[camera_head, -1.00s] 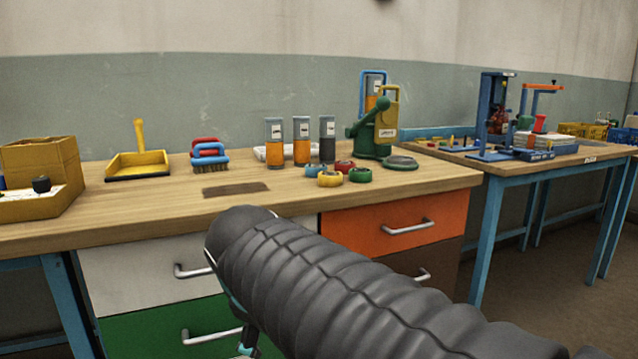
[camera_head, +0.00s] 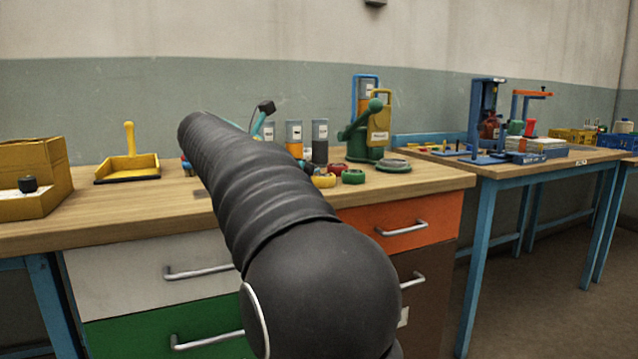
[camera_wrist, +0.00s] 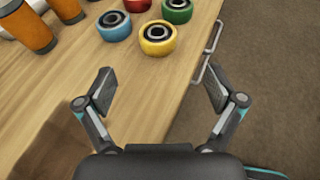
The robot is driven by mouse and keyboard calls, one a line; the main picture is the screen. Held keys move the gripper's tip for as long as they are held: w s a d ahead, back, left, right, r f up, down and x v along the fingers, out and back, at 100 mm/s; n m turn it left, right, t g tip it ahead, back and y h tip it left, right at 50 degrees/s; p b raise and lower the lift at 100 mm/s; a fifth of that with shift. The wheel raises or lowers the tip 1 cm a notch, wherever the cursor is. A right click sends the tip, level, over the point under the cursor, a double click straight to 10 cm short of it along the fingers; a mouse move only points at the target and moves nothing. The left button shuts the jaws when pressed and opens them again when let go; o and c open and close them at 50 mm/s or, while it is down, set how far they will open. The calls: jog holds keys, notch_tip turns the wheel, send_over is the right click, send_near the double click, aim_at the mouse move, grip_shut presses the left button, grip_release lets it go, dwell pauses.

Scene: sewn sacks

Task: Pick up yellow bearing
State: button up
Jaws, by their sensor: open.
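The yellow bearing (camera_wrist: 158,39) is a ring with a dark-and-pale centre, lying flat near the bench's front edge in the wrist view. In the head view the yellow bearing (camera_head: 323,180) shows just right of my arm. A blue bearing (camera_wrist: 114,26), a red bearing (camera_wrist: 137,4) and a green bearing (camera_wrist: 177,10) lie close around it. My gripper (camera_wrist: 159,90) is open and empty, with its fingers apart and short of the yellow bearing in the picture. In the head view my arm hides part of the bench top, and the gripper is only partly seen behind it.
The wooden bench top (camera_head: 110,215) has a drawer handle (camera_wrist: 207,57) below its edge. Orange-filled cylinders (camera_head: 294,137) and a green press (camera_head: 364,130) stand behind the bearings. A yellow dustpan (camera_head: 128,168) and a yellow box (camera_head: 30,180) are at left.

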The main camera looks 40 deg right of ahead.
aim_at(319, 176)
jog(key=b+x, duration=0.1)
jog(key=x, duration=1)
jog(key=shift+w+f, duration=0.2)
jog(key=shift+f, duration=0.05)
jog(key=c, duration=1.5)
